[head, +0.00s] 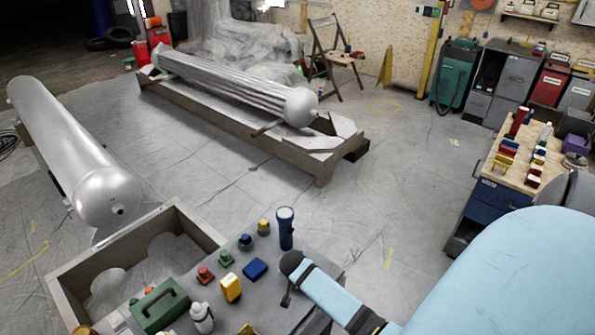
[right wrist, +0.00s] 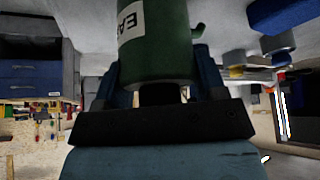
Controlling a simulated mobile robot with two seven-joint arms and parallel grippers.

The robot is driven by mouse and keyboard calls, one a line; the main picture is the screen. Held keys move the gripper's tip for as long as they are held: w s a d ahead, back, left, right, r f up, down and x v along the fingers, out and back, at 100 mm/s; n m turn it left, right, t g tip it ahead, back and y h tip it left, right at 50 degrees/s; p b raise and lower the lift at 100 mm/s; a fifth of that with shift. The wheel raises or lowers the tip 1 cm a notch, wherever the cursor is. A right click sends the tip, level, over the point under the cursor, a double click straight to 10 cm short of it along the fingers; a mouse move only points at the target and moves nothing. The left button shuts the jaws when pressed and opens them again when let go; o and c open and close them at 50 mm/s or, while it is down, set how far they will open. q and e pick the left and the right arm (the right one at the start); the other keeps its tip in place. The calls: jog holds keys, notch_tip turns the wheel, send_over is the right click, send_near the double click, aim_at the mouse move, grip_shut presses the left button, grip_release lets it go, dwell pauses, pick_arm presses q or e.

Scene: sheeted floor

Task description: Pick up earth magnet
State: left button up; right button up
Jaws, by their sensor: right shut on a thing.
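The earth magnet (right wrist: 160,45) is a dark green cylinder with a small side tab and a white label, of which the letters "EA" show. It fills the top middle of the right wrist view, and part of it runs out of the frame. My right gripper (right wrist: 160,78) is shut on it, with a dark blue finger on each side and the black palm close to its end. In the head view my light blue right arm reaches in from the right over the worktop's edge; the held magnet cannot be made out there. My left gripper is not in view.
The grey worktop (head: 213,303) holds a blue torch (head: 286,228), a yellow block (head: 231,288), a blue block (head: 254,269), a green case (head: 159,304) and a white bottle (head: 202,318). A wooden crate (head: 70,285) adjoins it. Open floor (head: 370,180) lies beyond.

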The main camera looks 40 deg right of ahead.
notch_tip(320, 180, up, 19)
jog(key=shift+r+b, duration=0.2)
jog(key=shift+b, duration=0.15)
dwell(0.6)
